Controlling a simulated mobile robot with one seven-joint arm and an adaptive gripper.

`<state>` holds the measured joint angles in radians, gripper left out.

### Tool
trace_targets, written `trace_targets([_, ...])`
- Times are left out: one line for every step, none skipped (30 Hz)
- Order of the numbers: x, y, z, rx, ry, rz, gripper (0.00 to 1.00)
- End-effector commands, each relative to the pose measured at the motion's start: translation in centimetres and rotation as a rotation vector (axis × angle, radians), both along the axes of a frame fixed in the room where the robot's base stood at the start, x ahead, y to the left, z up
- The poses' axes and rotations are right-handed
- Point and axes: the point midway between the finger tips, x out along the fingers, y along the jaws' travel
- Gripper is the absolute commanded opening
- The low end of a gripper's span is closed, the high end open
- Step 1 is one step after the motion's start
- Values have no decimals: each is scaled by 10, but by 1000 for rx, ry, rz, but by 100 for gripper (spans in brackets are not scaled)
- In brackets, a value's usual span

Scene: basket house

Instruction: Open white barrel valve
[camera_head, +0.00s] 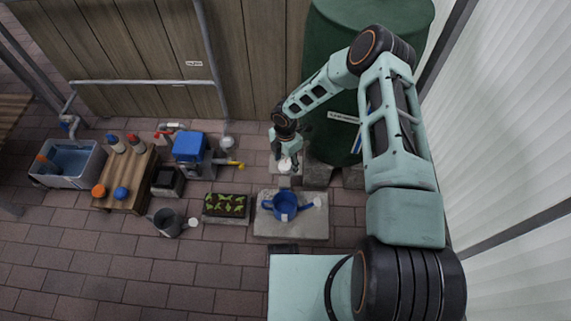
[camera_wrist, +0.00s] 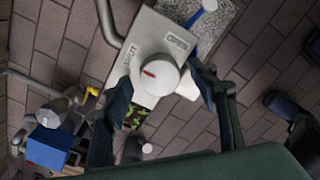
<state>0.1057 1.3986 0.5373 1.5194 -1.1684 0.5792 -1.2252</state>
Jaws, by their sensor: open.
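The white valve knob (camera_wrist: 158,75) has a red mark on its left side. It is mounted by a pale plate (camera_wrist: 150,32) with an OPEN label and a second label, which seems to read SHUT. In the head view the white valve (camera_head: 285,164) is small, low in front of the green barrel (camera_head: 335,85). My gripper (camera_wrist: 158,80) is open, with one dark finger on each side of the knob in the wrist view. I cannot tell whether either finger touches it. In the head view my gripper (camera_head: 287,153) is just above the valve and partly hides it.
A blue watering can (camera_head: 285,205) stands on a stone slab (camera_head: 262,229) below the valve. A seedling tray (camera_head: 226,206), blue box (camera_head: 190,148), wooden crate table (camera_head: 128,180) and grey watering can (camera_head: 168,222) are to the left. A pale ribbed wall (camera_head: 510,130) is on the right.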

Motion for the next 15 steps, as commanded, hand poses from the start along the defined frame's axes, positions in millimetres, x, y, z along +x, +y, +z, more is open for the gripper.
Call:
trace_targets([0,0,-3,1,-1,-1,54])
trace_targets([0,0,-4,1,-1,-1,54])
trace_targets([0,0,-5,0,0,-1,54])
trace_targets([0,0,-5,0,0,-1,54])
trace_targets([0,0,-6,1,-1,-1,54])
trace_targets([0,0,-6,1,-1,-1,54])
trace_targets([0,0,-5,1,-1,-1,54])
trace_targets([0,0,-5,1,-1,-1,54])
trace_targets([0,0,-5,1,-1,-1,54])
trace_targets([0,0,-5,1,-1,-1,54])
trace_targets([0,0,-5,1,-1,-1,53])
trace_targets([0,0,-5,1,-1,-1,49])
trace_targets([0,0,-5,1,-1,-1,45])
trace_targets([0,0,-5,1,-1,-1,42])
trace_targets([0,0,-5,1,-1,-1,38])
